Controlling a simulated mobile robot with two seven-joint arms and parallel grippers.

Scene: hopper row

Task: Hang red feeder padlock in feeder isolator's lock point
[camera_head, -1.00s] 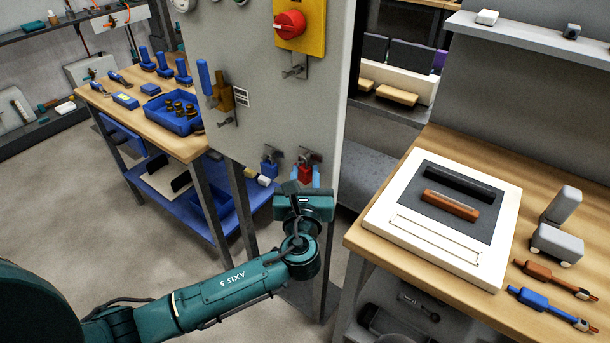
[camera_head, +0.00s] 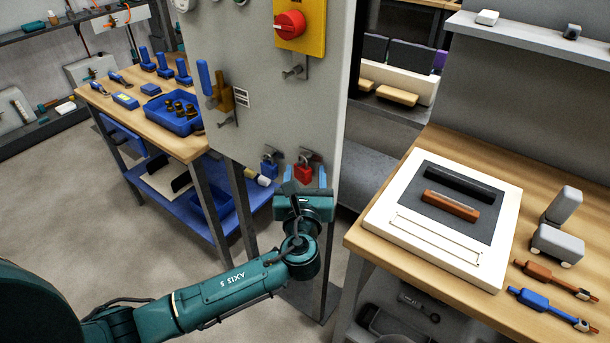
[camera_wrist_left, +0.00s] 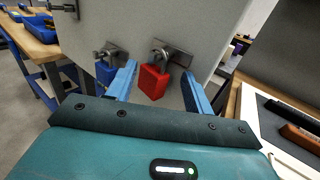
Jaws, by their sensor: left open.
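The red padlock (camera_head: 303,173) hangs by its shackle from a metal bracket low on the grey cabinet panel. It shows in the left wrist view (camera_wrist_left: 153,82), upright and a little tilted. My left gripper (camera_head: 306,180) is open just below it. In the left wrist view its blue fingers stand either side of the red body, with gaps visible. The feeder isolator looks to be the red rotary knob (camera_head: 290,24) on a yellow plate. A metal lock tab (camera_head: 294,70) below it carries no padlock. My right gripper is out of view.
A blue padlock (camera_head: 269,167) hangs on a similar bracket just left of the red one. A blue-handled brass lever (camera_head: 218,95) juts from the panel. A wooden bench (camera_head: 450,150) with a white tray (camera_head: 391,220) stands close on the right.

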